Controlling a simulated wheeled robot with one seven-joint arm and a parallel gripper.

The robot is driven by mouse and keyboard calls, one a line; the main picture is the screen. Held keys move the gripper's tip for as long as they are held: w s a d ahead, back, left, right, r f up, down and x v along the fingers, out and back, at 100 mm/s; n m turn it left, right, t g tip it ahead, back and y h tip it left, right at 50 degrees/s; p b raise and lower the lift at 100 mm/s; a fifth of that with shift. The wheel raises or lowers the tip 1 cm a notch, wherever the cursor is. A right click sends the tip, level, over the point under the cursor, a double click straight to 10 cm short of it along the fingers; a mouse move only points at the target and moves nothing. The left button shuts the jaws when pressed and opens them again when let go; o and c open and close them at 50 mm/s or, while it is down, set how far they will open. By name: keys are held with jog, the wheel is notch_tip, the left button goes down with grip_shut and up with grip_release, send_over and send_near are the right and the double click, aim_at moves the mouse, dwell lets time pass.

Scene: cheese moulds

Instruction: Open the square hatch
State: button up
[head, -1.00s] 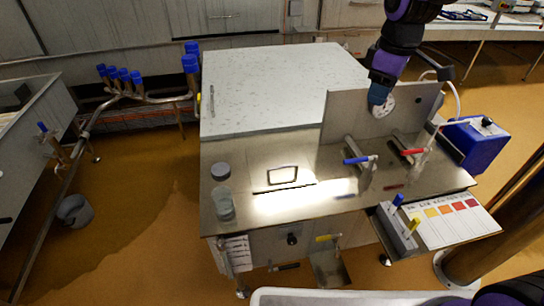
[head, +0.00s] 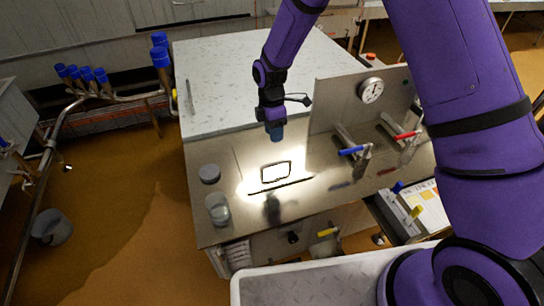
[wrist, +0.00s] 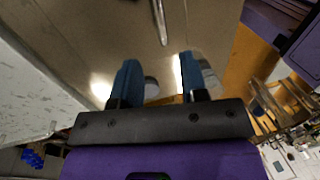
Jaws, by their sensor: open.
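A rectangular loop handle (head: 276,172) stands on the brightly lit steel worktop, with a dark line along the steel just in front of it. The outline of the square hatch around it is too faint to tell. My gripper (head: 275,134) is above the worktop, behind and above the loop handle, pointing down and apart from it. In the wrist view its two blue fingers (wrist: 164,78) are spread with nothing between them. A metal bar (wrist: 160,22) shows ahead of the fingers; I cannot tell if it is the same handle.
A large pale speckled cover (head: 225,75) lies behind the worktop. An upright panel with a round gauge (head: 371,90) stands right of my gripper, with blue (head: 351,150) and red (head: 406,135) levers before it. A jar (head: 217,208) stands at the worktop's left.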

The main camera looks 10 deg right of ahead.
jog(key=f, duration=0.3)
jog(key=s+f, duration=0.1)
jog(key=f, duration=0.2)
jog(key=s+f, duration=0.1)
jog(key=f, duration=0.3)
jog(key=shift+d, duration=0.25)
jog(key=shift+c, duration=0.2)
grip_shut()
